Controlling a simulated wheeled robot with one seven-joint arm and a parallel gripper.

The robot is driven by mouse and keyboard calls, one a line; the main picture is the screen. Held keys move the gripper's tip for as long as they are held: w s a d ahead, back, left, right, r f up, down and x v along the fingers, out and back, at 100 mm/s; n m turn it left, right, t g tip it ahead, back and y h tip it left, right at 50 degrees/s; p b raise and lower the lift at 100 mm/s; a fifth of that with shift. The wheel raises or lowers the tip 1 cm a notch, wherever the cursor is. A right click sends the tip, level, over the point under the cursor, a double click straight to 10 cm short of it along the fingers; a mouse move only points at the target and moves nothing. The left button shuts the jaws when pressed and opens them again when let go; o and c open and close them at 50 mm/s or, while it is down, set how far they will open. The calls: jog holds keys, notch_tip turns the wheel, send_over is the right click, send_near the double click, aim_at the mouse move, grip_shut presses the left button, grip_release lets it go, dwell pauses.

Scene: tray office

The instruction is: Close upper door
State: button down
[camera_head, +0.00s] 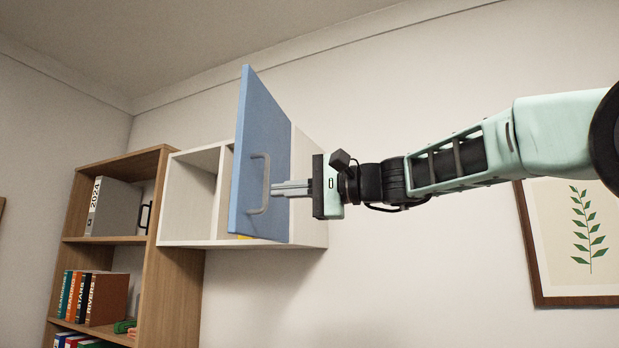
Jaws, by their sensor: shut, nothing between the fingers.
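The blue upper door (274,130) stands swung open from the white wall cabinet (190,227). It has a grey bar handle (257,207) on the face turned towards me. My gripper (273,189) is shut and empty, coming in from the right. Its fingertips reach the door face beside the handle in the picture; I cannot tell whether they touch. The door hides part of the cabinet's inside, where a small yellow thing (243,237) shows at the bottom.
A wooden bookcase (172,290) with books (107,298) and a grey binder (115,208) stands to the left, against the cabinet. A framed leaf picture (575,240) hangs on the right wall. The space below the cabinet and arm looks clear.

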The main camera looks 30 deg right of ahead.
aim_at(241, 194)
jog(key=p+x, duration=0.2)
jog(key=x, duration=0.3)
jog(key=shift+w+a+r+p, duration=0.1)
jog(key=shift+w+a+p, duration=0.05)
jog(key=shift+p, duration=0.15)
jog(key=shift+w+a, duration=0.3)
